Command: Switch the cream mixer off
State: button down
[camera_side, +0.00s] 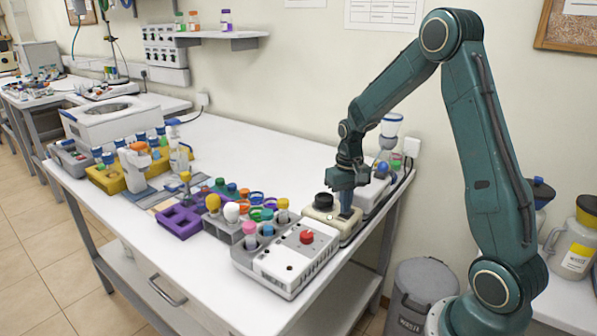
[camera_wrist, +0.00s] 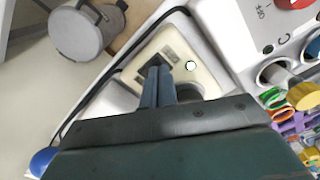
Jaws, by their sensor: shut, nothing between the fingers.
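The cream mixer (camera_side: 322,226) stands near the right end of the white bench, with a round black cup head (camera_side: 323,201) on top. In the wrist view its cream top (camera_wrist: 192,48) shows a small round pale indicator (camera_wrist: 190,66) with a dark green rim, a small grey plate (camera_wrist: 168,53) and a dark patch at the fingertips. My gripper (camera_side: 346,215) is shut and empty, pointing down onto the mixer's right part. In the wrist view its fingertips (camera_wrist: 157,70) cover part of that dark patch; contact cannot be told. The black head is partly hidden by my gripper there.
A white box with a red knob (camera_side: 306,237) stands just left of the mixer. Racks of coloured-cap vials (camera_side: 245,229) and a purple holder (camera_side: 178,221) lie farther left. A white device (camera_side: 372,196) stands behind. A grey bin (camera_side: 424,285) is beyond the bench edge.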

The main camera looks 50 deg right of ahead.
jog(key=shift+f, duration=0.35)
dwell(0.3)
jog(key=shift+r, duration=3.5)
jog(key=shift+r, duration=0.1)
jog(key=s+a+r+n+t, duration=0.3)
jog(key=s+a+r, duration=0.4)
jog(key=a+r, duration=0.35)
jog(key=s+a+r+n+t, duration=0.2)
jog(key=s+a, duration=0.6)
jog(key=s, duration=0.4)
jog(key=shift+n+t, duration=0.3)
jog(key=shift+n, duration=0.2)
